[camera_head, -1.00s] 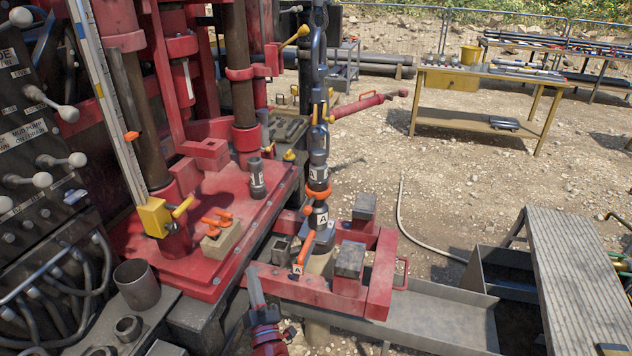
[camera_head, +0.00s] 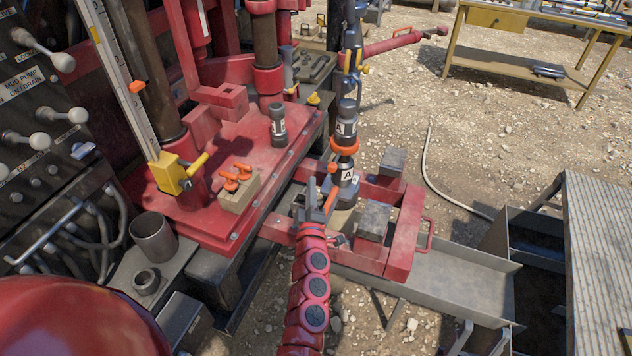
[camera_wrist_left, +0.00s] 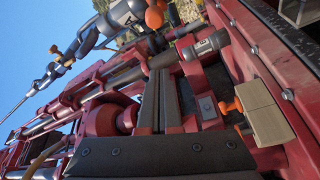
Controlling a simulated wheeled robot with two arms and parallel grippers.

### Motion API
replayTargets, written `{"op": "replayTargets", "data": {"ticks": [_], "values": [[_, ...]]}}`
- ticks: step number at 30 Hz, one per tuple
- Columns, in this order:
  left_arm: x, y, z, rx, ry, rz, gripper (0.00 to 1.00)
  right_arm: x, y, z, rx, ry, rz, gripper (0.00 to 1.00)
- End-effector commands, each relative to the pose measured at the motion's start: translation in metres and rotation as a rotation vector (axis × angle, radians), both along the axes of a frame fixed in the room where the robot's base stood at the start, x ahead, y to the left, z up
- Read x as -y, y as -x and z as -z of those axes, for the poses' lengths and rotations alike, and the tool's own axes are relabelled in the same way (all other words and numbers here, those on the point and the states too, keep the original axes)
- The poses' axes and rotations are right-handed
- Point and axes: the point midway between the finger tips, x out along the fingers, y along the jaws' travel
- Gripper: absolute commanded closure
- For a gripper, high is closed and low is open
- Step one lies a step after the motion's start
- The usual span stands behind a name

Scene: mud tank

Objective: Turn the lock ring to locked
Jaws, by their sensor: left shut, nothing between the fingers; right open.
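An orange ring (camera_head: 345,147), which looks like the lock ring, sits around the upright dark tool column (camera_head: 346,128). A white label marked A (camera_head: 347,175) is below it. An orange handle (camera_head: 331,201) slants below and left of the ring, partly hidden by my left gripper (camera_head: 318,186). That gripper is shut and empty, pointing up in the picture, below and left of the ring and apart from it. In the left wrist view the gripper's fingers (camera_wrist_left: 158,100) are together, and the orange ring (camera_wrist_left: 155,17) shows at the top edge. My right gripper is not in view.
A red deck (camera_head: 225,200) holds a block with orange-handled parts (camera_head: 238,190) and a dark cylinder (camera_head: 278,125). A red frame (camera_head: 405,235) with grey blocks surrounds the column base. Levers (camera_head: 45,50) line the left panel. Open gravel lies right of the column.

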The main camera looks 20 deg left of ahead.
Motion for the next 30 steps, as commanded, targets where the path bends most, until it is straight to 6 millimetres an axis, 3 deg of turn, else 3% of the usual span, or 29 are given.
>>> {"op": "replayTargets", "data": {"ticks": [14,16,21,30], "values": [[-0.028,-0.081,-0.016,0.002,-0.004,-0.001,1.00,0.000,0.000,-0.019,0.000,0.000,0.000,0.50],[-0.012,-0.079,-0.009,0.000,-0.002,0.004,1.00,0.000,0.000,-0.022,0.000,0.000,0.000,0.50],[0.003,-0.079,0.002,-0.003,-0.002,0.001,1.00,0.000,0.000,-0.025,0.000,0.000,0.000,0.50],[0.008,-0.078,0.005,0.001,-0.001,-0.002,1.00,0.000,0.000,-0.025,0.000,0.000,0.000,0.50]]}}
